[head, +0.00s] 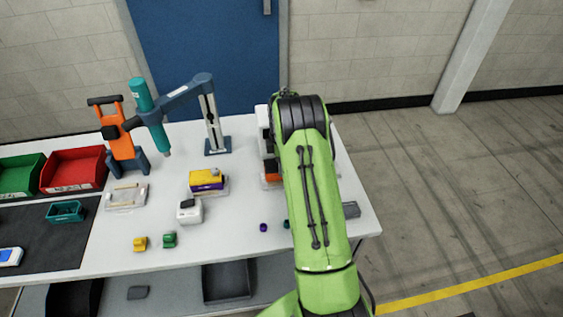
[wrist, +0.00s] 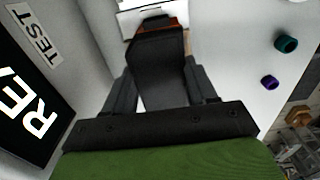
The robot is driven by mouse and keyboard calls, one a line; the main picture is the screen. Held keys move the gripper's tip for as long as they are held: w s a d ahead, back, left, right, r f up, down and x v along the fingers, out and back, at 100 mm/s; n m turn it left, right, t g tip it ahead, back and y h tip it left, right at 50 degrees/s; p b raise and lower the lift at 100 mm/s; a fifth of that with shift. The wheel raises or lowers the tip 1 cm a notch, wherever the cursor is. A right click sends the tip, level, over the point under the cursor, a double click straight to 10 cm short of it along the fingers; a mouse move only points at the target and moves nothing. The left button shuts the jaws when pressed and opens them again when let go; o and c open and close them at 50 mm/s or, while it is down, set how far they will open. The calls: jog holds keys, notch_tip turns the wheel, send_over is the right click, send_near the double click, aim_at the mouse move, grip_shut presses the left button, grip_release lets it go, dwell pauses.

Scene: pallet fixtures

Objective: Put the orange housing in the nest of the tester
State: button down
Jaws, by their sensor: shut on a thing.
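The tester (head: 263,112) is a white and black unit at the right end of the white table, mostly hidden behind my arm in the head view. The orange housing (head: 270,168) shows as an orange patch beside my arm, low in front of the tester. In the wrist view, an orange strip (wrist: 172,37) shows beyond a dark block between my fingers. My gripper (wrist: 165,85) is shut on this piece, which appears to be the orange housing. The nest is hidden, so I cannot tell whether the housing touches it.
A dark panel (wrist: 28,110) with large white letters stands close on the left in the wrist view. Small purple (wrist: 269,82) and teal (wrist: 286,43) caps lie to the right. A purple and yellow housing (head: 206,180) and a white box (head: 189,212) stand left of my arm.

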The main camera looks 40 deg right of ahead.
jog(key=shift+f, duration=0.35)
jog(key=shift+c, duration=1.3)
grip_release()
notch_tip(320, 180, up, 16)
jog(key=shift+p, duration=0.3)
jog(key=shift+f, duration=0.15)
